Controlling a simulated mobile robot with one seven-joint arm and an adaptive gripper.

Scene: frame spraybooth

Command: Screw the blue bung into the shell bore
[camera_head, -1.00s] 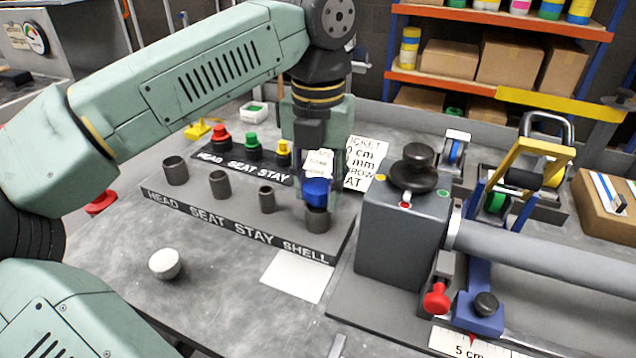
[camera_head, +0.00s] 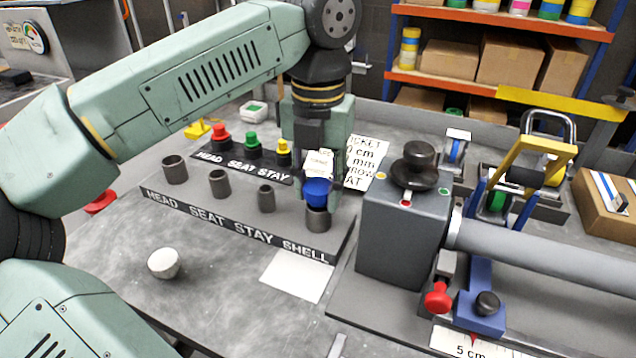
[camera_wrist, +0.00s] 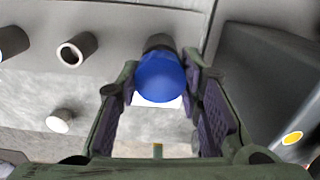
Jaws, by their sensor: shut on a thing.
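The blue bung (camera_head: 317,190) sits at the mouth of the shell bore (camera_head: 317,218), the rightmost dark tube on the labelled block. The bung's blue top also shows in the wrist view (camera_wrist: 160,77), with the dark bore (camera_wrist: 160,42) just behind it. My gripper (camera_head: 318,178) points down over the shell bore and is shut on the bung. In the wrist view my gripper's fingers (camera_wrist: 160,85) stand on either side of the bung. How deep the bung sits in the bore is hidden.
Empty head (camera_head: 175,170), seat (camera_head: 219,184) and stay (camera_head: 266,198) bores stand to the left. Red, green and yellow bungs stand on a rack behind. A grey clamp block (camera_head: 400,235) stands close on the right.

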